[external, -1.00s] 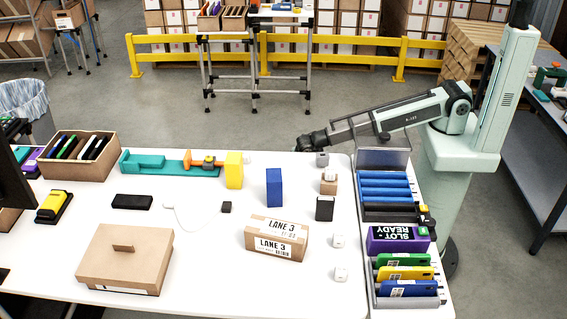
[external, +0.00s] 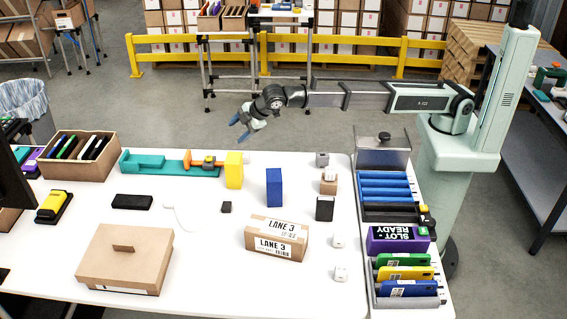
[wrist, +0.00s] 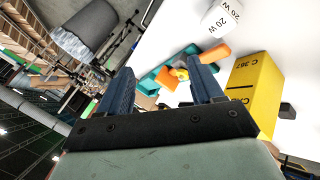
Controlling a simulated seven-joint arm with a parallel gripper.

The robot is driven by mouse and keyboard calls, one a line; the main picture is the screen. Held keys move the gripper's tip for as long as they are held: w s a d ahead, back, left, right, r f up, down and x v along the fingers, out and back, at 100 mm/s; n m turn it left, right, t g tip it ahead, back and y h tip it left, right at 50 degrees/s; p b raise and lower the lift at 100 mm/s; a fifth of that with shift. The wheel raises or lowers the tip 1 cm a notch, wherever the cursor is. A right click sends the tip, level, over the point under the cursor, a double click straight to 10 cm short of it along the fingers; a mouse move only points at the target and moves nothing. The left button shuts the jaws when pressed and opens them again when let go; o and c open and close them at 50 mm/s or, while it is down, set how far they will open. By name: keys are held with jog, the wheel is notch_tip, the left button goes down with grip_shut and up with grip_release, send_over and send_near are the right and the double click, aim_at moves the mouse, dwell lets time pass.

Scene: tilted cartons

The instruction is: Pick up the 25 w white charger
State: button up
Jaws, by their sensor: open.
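Several small white chargers are in the external view. One (external: 339,241) stands right of the LANE 3 carton and another (external: 340,275) is nearer the front. A white block (external: 330,174) rests on a small brown box, and another (external: 246,157) is partly hidden behind the yellow block. Their labels are too small to read there. My gripper (external: 241,127) is open and empty, raised near the table's back edge. Its blue fingers (wrist: 163,85) frame the wrist view.
The LANE 3 carton (external: 262,243) is mid-table, with a lidded brown box (external: 125,258) front left. Racks line the right.

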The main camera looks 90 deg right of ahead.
jog(key=s+a+r+n+y, duration=0.1)
jog(key=a+r, duration=0.2)
jog(key=a, duration=0.3)
jog(key=s+a+r+y, duration=0.1)
jog(key=s+a+r, duration=0.15)
jog(key=a, duration=0.35)
jog(key=n+g, duration=0.7)
jog(key=g, duration=0.1)
send_over(339, 236)
jog(key=f, duration=0.9)
jog(key=shift+s+d+f, duration=0.2)
jog(key=shift+s+f, duration=0.05)
jog(key=shift+s, duration=0.05)
jog(key=shift+w+a+f, duration=0.1)
jog(key=shift+w+f, duration=0.05)
jog(key=shift+f, duration=1.3)
jog(key=shift+w+f, duration=0.1)
jog(key=shift+f, duration=1.35)
jog(key=c, duration=1.1)
